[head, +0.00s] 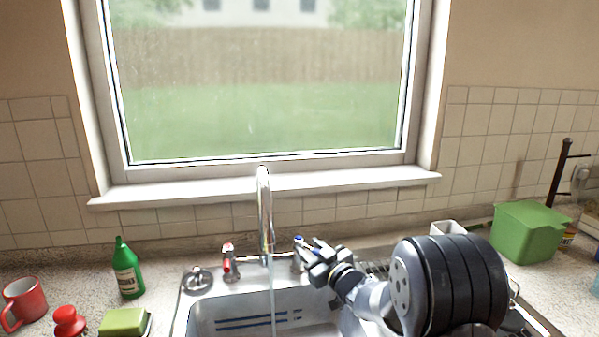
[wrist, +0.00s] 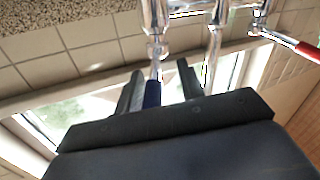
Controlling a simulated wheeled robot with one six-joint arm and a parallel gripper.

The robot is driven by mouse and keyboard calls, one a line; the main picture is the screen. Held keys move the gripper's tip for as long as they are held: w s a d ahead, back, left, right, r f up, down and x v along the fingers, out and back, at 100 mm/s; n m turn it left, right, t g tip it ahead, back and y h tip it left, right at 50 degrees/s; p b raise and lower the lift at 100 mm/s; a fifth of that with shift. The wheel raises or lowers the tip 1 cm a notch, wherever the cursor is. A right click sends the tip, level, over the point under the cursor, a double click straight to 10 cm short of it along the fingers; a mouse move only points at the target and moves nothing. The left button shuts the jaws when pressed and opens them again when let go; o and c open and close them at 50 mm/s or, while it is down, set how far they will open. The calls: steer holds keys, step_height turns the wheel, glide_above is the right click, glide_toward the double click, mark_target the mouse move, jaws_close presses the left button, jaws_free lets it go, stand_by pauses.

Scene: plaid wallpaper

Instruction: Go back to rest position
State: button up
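My gripper (head: 312,252) is at the right side of the sink's chrome faucet (head: 264,215), by the blue-marked tap (head: 298,240). In the wrist view my gripper (wrist: 160,80) has its two dark fingers apart. The tap's blue handle (wrist: 152,95) lies between them, with a gap visible on the right; contact with the left finger is unclear. The red-marked tap (head: 227,262) is left of the faucet and also shows in the wrist view (wrist: 306,50). A thin stream of water (head: 272,300) seems to fall from the spout.
The sink (head: 240,303) lies below the faucet. A green bottle (head: 127,270), red mug (head: 22,302), red-topped object (head: 68,321) and green sponge-like block (head: 124,322) are at left. A green box (head: 528,231) is at right. The window (head: 260,90) is behind; space above the sink is clear.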

steer(key=shift+w+d, duration=0.1)
steer(key=shift+d, duration=0.1)
steer(key=shift+s+d+n+g+y+p, duration=0.2)
steer(key=shift+d+n+g+y+p, duration=0.1)
steer(key=shift+n+y+p, duration=0.15)
steer(key=b+v, duration=0.2)
steer(key=v, duration=0.8)
steer(key=p+x, duration=0.1)
steer(key=x, duration=1)
steer(key=shift+s+a+p, duration=0.15)
steer(key=shift+p, duration=0.15)
steer(key=shift+s+a+m+t+h+b, duration=0.25)
steer(key=shift+m+t+h+b, duration=0.3)
steer(key=shift+m+h, duration=0.25)
steer(key=shift+d+r+h, duration=0.1)
steer(key=shift+h, duration=0.15)
